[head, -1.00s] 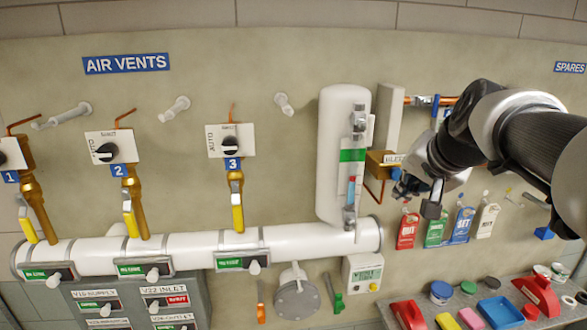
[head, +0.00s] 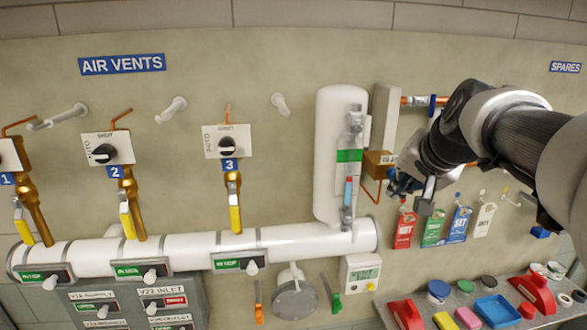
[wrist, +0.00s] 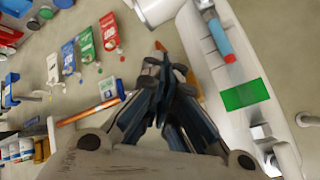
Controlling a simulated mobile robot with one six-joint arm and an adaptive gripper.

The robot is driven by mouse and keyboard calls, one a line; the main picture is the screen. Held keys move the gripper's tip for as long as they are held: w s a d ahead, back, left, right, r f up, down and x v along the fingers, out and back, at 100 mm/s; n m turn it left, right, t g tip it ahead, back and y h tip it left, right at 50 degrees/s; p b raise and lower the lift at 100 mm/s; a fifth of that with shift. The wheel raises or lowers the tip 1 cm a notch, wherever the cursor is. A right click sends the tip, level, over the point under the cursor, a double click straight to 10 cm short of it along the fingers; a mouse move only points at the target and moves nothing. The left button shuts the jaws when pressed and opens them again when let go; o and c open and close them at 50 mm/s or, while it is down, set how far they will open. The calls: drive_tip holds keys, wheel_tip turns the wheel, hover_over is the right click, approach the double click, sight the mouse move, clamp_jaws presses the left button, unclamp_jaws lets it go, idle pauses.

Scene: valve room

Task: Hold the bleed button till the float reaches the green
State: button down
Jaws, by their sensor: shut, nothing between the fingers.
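The brass-coloured bleed box (head: 379,163) is on the wall right of the white vertical vessel (head: 328,130); its label is partly covered and I cannot make out the button. A sight tube on the vessel holds a blue column with a red float (head: 349,180) on top, below the green band (head: 349,155). In the wrist view the red float (wrist: 229,56) is clearly apart from the green band (wrist: 245,95). My gripper (head: 394,180) is shut and empty, its fingertips just right of the box. In the wrist view the gripper (wrist: 165,65) hides what is behind it; contact cannot be told.
Coloured tags (head: 432,228) hang below and right of my gripper. A copper pipe (head: 418,100) runs above it. A white horizontal pipe (head: 190,248) crosses the wall below. A shelf with red holders and a blue tray (head: 499,308) stands at lower right.

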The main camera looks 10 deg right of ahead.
drive_tip(key=shift+w, duration=0.45)
idle(0.7)
drive_tip(key=shift+s, duration=0.15)
idle(2.8)
drive_tip(key=shift+s+b, duration=0.3)
drive_tip(key=shift+s, duration=0.45)
